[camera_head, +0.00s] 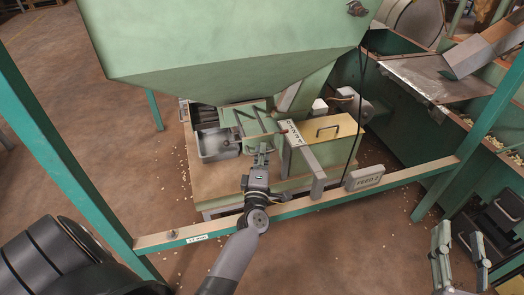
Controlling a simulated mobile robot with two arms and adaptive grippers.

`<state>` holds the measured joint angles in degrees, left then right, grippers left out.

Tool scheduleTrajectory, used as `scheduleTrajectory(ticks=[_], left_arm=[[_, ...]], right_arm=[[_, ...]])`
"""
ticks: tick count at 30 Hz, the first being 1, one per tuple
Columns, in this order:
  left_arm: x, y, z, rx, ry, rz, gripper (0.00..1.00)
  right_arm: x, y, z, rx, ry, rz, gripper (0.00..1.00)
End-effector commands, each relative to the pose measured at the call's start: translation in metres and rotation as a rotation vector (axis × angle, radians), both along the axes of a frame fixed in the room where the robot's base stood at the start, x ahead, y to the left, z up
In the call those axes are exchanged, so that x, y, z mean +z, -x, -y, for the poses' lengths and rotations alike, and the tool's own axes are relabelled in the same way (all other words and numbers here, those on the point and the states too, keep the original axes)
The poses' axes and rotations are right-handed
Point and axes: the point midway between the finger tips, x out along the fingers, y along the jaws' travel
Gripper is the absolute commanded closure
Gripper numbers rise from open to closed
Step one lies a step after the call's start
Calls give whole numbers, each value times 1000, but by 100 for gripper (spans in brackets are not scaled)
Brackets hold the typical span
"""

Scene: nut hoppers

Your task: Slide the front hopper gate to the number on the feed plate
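The large green front hopper (230,60) hangs over a machine. Beneath its mouth is a green gate assembly (250,118), beside a pale strip with small dark marks (294,132). The feed plate (365,178) is on the front rail and reads FEED with a character that looks like 2, too small to be sure. My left gripper (262,152) reaches up to the gate assembly from the front; its fingertips are small and partly blend with the gate, so their grip is unclear. My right gripper (460,245) is open and empty at the lower right.
A teal front rail (310,203) and posts (55,150) frame the machine, and my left arm passes over the rail. A yellowish box with a handle (325,140) stands right of the gate. A metal tray (215,143) lies left. Another green machine (400,125) stands at right.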

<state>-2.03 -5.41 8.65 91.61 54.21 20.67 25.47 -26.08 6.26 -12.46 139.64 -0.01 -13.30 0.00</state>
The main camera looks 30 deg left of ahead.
Motion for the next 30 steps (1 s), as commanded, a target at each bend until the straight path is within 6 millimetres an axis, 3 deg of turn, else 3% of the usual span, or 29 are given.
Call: scheduleTrajectory(ticks=[3, 16, 30], left_arm=[[-1, 0, 0, -1, 1, -2, 84], [-3, 9, 5, -1, 0, -2, 84], [-18, 90, 45, -1, 1, -4, 84]], right_arm=[[0, 0, 0, 0, 0, 0, 60], [0, 0, 0, 1, 0, 1, 60], [0, 0, 0, 0, 0, 2, 60]])
